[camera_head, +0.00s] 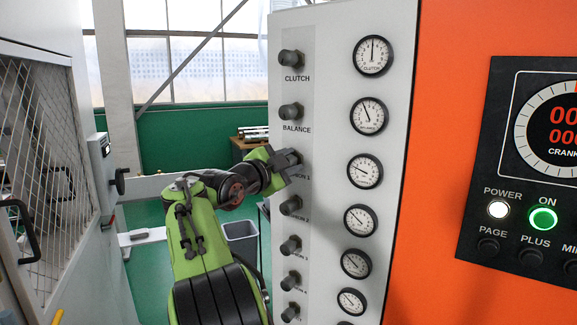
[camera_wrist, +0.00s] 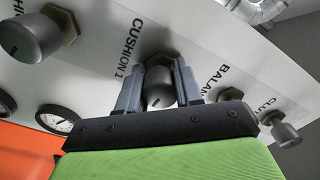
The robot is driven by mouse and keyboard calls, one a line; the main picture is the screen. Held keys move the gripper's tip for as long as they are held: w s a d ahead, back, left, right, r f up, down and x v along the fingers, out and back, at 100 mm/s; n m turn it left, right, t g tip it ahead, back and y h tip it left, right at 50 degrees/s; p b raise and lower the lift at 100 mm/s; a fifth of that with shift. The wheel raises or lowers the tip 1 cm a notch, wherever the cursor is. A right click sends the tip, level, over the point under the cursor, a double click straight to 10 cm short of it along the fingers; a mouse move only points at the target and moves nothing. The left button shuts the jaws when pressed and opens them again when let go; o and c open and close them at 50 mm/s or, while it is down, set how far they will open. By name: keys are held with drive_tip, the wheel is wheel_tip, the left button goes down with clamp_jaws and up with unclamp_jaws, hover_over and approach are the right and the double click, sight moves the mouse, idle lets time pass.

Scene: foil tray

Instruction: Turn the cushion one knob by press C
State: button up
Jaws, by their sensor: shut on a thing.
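The cushion 1 knob (camera_head: 293,157) is a dark cylinder on the grey panel, third from the top, partly hidden by my gripper (camera_head: 281,163) in the head view. In the wrist view my gripper (camera_wrist: 159,82) has one finger on each side of the knob (camera_wrist: 160,98), shut on it. The label "CUSHION 1" (camera_wrist: 124,48) is beside it. A small mark shows on the knob's face. The cushion 1 gauge (camera_head: 365,170) is right of the knob, its needle pointing to the left and slightly up.
The balance knob (camera_head: 291,112) and clutch knob (camera_head: 291,58) are above; the cushion 2 knob (camera_head: 290,205) and several more are below in the same column. An orange press body (camera_head: 450,150) with a control display stands right. A mesh guard (camera_head: 45,140) stands left.

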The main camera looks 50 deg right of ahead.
drive_tip(key=o, duration=1)
drive_tip(key=shift+o, duration=0.2)
drive_tip(key=shift+a, duration=0.1)
drive_tip(key=a+b, duration=0.2)
drive_tip(key=a, duration=1.3)
drive_tip(key=shift+s+a, duration=0.3)
idle(0.8)
